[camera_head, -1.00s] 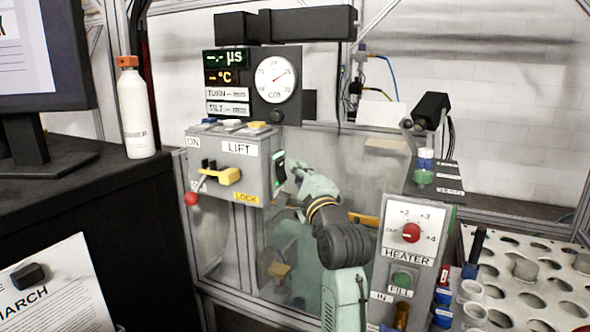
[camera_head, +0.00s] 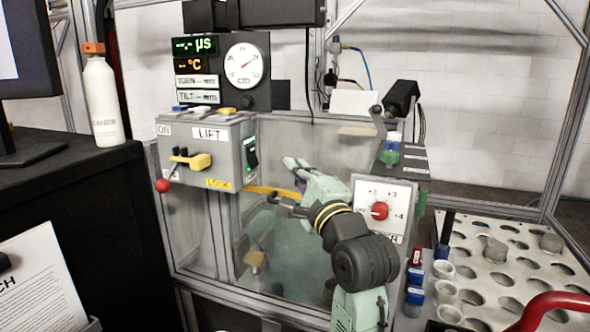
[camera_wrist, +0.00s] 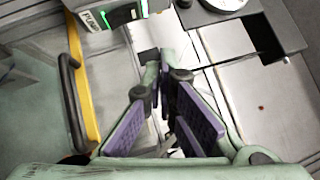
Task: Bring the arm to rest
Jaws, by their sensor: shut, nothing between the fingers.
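My gripper (camera_head: 290,164) is shut and empty, with its purple-padded fingers meeting at the tips in the wrist view (camera_wrist: 162,70). My arm reaches up from the bottom of the head view. The gripper hangs in front of the clear tank panel (camera_head: 285,135), right of the grey LIFT box (camera_head: 208,140) and apart from it. A black switch with a green light (camera_head: 252,155) sits on the box's right side. It also shows at the top of the wrist view (camera_wrist: 118,12).
A yellow bar with a black handle (camera_wrist: 72,95) lies close left of the fingers. The heater panel (camera_head: 383,195) with a red knob is beside my forearm. A holed rack (camera_head: 500,262) with cups stands right; a bottle (camera_head: 103,105) stands on the black bench at left.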

